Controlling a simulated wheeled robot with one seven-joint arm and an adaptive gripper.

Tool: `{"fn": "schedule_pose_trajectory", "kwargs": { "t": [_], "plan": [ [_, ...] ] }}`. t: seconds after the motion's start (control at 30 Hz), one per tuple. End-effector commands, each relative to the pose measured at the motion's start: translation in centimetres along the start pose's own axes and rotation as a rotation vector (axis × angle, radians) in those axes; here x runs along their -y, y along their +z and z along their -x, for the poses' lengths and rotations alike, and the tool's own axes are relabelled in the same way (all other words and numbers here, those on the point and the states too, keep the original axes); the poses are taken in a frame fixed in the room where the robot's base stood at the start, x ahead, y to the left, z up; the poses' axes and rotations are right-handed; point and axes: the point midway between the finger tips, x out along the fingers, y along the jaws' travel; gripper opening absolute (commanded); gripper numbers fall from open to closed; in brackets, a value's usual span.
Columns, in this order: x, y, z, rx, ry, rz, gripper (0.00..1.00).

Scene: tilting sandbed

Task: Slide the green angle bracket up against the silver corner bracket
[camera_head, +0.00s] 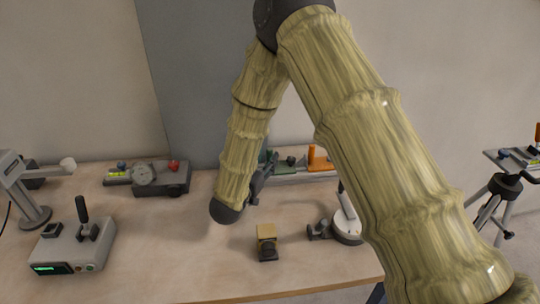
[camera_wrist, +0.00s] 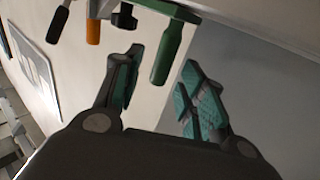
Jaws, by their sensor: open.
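My gripper (camera_head: 257,180) is partly behind my own forearm in the head view, above the back of the bench. In the wrist view my gripper (camera_wrist: 158,90) is open, with teal pads apart and nothing between them. A small dark green piece (camera_head: 286,162) shows just right of my gripper in the head view, beside an orange piece. I cannot tell whether it is the green angle bracket. I cannot make out the silver corner bracket in either view; my arm hides part of the bench.
A yellow-topped block (camera_head: 267,233) stands at the front middle of the bench (camera_head: 190,250). A round white base (camera_head: 347,228) is to its right. A control box (camera_head: 76,247) and a dial device (camera_head: 160,178) are on the left. Green (camera_wrist: 167,52) and orange (camera_wrist: 93,32) handles hang in the wrist view.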

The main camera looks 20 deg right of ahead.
Motion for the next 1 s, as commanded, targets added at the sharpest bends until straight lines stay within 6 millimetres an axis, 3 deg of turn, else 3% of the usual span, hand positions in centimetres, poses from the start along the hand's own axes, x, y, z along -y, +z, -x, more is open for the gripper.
{"fn": "schedule_pose_trajectory", "kwargs": {
  "t": [0.2,0.43,0.63,1.0],
  "plan": [
    [0.0,0.1,4.2,0.002,-0.002,0.001,0.41],
    [0.0,0.0,7.2,0.001,-0.001,0.0,0.41],
    [0.0,0.0,8.2,0.0,0.001,0.0,0.41],
    [0.0,0.0,8.2,0.0,0.001,0.0,0.41]
  ]
}}
